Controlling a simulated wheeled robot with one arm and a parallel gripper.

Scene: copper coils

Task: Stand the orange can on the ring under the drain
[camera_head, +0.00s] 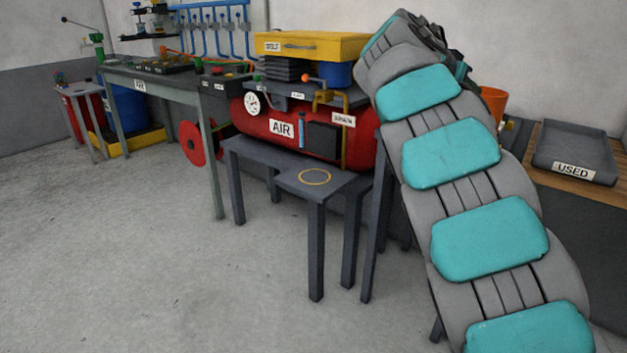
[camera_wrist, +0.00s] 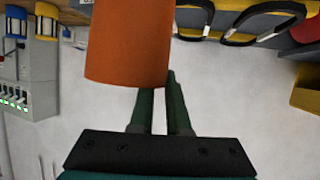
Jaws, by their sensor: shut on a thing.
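The orange can (camera_wrist: 128,45) is large in the wrist view, at the tips of my gripper (camera_wrist: 168,82), whose dark green fingers are close together. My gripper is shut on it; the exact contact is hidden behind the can. In the head view, part of the orange can (camera_head: 493,103) shows to the right of my arm, which hides my gripper. The yellow ring (camera_head: 314,177) lies empty on a low dark stand (camera_head: 290,182). The brass drain pipe (camera_head: 345,150) comes down the front of the red air tank (camera_head: 270,122), near a label that seems to read DRAIN.
A black tray marked USED (camera_head: 575,155) sits on a wooden top at the right. A green-grey workbench (camera_head: 165,82) with tools stands at the left. A red disc (camera_head: 193,143) is beside it. The floor (camera_head: 130,250) at front left is clear.

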